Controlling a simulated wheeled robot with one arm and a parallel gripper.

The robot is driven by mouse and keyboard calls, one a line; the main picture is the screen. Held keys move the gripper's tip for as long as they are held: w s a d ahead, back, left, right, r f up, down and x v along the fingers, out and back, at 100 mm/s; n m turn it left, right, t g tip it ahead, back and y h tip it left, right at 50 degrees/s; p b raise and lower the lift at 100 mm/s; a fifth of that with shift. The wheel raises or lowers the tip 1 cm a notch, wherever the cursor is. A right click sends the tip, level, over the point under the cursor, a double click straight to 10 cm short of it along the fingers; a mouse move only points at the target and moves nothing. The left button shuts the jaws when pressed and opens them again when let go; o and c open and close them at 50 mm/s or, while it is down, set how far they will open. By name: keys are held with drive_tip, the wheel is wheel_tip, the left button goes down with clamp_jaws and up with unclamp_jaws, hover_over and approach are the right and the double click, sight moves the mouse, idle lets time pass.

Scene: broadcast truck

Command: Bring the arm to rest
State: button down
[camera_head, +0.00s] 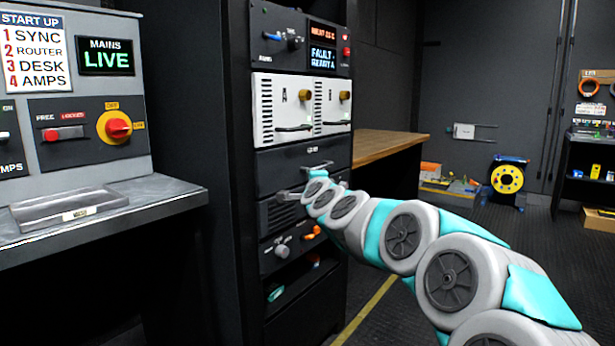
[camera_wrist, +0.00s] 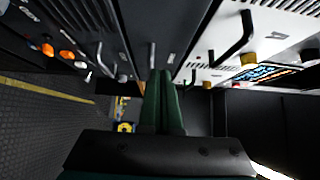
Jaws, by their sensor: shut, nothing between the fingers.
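My arm (camera_head: 404,238), grey and teal, reaches from the lower right to the front of the equipment rack. Its end is close to the dark panels below the white units. In the wrist view my gripper (camera_wrist: 161,73) shows two green fingers pressed together, with nothing between them. The fingers point along the rack face, close to its handles; contact cannot be told. In the head view the fingers are hard to make out against the rack.
The rack holds two white units (camera_head: 301,107) with handles and a lit fault display (camera_head: 322,59). A grey desk (camera_head: 150,210) with a tray (camera_head: 68,208) is at left. A wooden counter (camera_head: 385,145) stands behind the rack. A yellow cable reel (camera_head: 507,179) sits farther back. Open floor lies right.

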drive_tip(key=s+a+f+n+g+y, duration=0.15)
drive_tip(key=s+f+n+g, duration=0.4)
drive_tip(key=s, duration=0.65)
drive_tip(key=s+a+f+n+g+y, duration=0.1)
drive_tip(key=s+f+n+g+y, duration=0.15)
drive_tip(key=s+f+n, duration=0.8)
drive_tip(key=s+d+f+g+h, duration=0.2)
drive_tip(key=s+d+f+g, duration=0.2)
drive_tip(key=s, duration=0.8)
drive_tip(key=s+d+f+g+h, duration=0.2)
drive_tip(key=s+d+f, duration=0.3)
drive_tip(key=s, duration=0.8)
drive_tip(key=s+d+f+g+h, duration=0.2)
drive_tip(key=s+d+f+g, duration=0.2)
drive_tip(key=s+d, duration=0.5)
drive_tip(key=s+g+p, duration=0.1)
drive_tip(key=s, duration=0.3)
drive_tip(key=shift+f+g+h, duration=0.2)
drive_tip(key=shift+g+h, duration=0.1)
drive_tip(key=shift+h, duration=0.1)
